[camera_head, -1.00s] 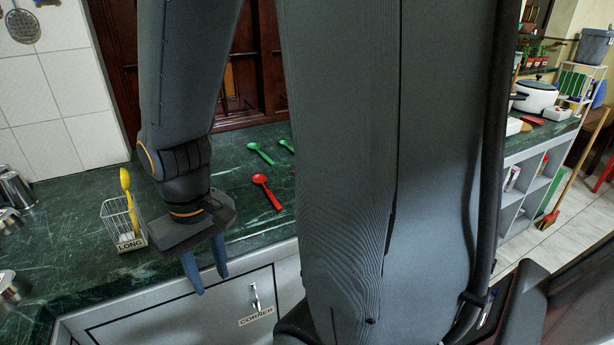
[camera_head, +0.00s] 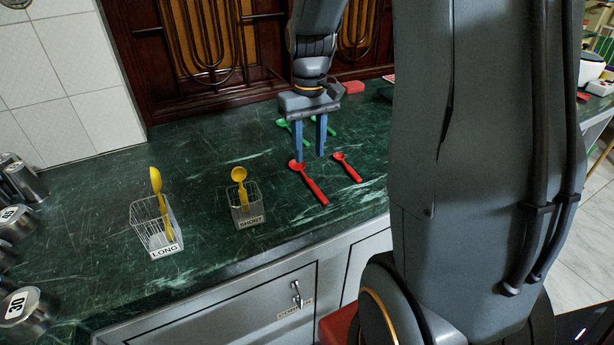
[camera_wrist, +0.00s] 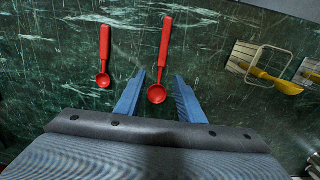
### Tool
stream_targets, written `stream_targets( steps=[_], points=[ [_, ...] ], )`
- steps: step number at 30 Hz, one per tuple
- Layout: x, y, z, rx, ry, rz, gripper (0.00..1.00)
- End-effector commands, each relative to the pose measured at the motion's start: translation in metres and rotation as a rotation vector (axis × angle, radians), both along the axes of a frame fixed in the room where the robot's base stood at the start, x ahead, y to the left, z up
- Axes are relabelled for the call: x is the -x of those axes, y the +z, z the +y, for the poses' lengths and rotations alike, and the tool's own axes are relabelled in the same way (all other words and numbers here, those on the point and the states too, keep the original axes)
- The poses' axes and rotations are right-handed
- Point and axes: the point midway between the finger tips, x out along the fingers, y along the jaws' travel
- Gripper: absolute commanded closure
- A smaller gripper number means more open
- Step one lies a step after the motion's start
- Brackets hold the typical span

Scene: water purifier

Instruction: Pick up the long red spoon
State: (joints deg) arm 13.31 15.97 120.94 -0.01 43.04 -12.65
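The long red spoon (camera_head: 310,183) lies on the green counter, its bowl toward the back and its handle toward the front edge. A shorter red spoon (camera_head: 347,168) lies to its right. My gripper (camera_head: 309,158) is open, pointing down close to the long spoon's bowl. In the wrist view the long red spoon (camera_wrist: 163,62) has its bowl between the tips of my open blue fingers (camera_wrist: 160,85), with no visible contact. The shorter red spoon (camera_wrist: 104,55) lies to its left there, outside the fingers. Nothing is held.
Two wire baskets with yellow spoons stand left: the LONG basket (camera_head: 150,238) and the SHORT basket (camera_head: 232,214). Green spoons (camera_head: 285,125) lie behind my gripper, partly hidden. Metal canisters (camera_head: 22,312) stand at the far left. The counter between baskets and back wall is clear.

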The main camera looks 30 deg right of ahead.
Motion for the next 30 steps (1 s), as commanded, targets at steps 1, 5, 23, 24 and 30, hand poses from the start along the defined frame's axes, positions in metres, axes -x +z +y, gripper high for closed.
stream_targets(
  steps=[1, 5, 23, 24, 30],
  points=[
    [-0.001, -0.005, -0.001, -0.001, 0.001, 0.003, 0.65],
    [0.0, -0.019, 0.0, -0.001, 0.003, 0.004, 0.65],
    [0.0, -0.075, 0.004, 0.0, 0.006, 0.001, 0.65],
    [0.0, -0.075, 0.004, 0.0, 0.006, 0.0, 0.65],
    [0.0, -0.074, 0.004, 0.0, 0.006, 0.001, 0.8]
  ],
)
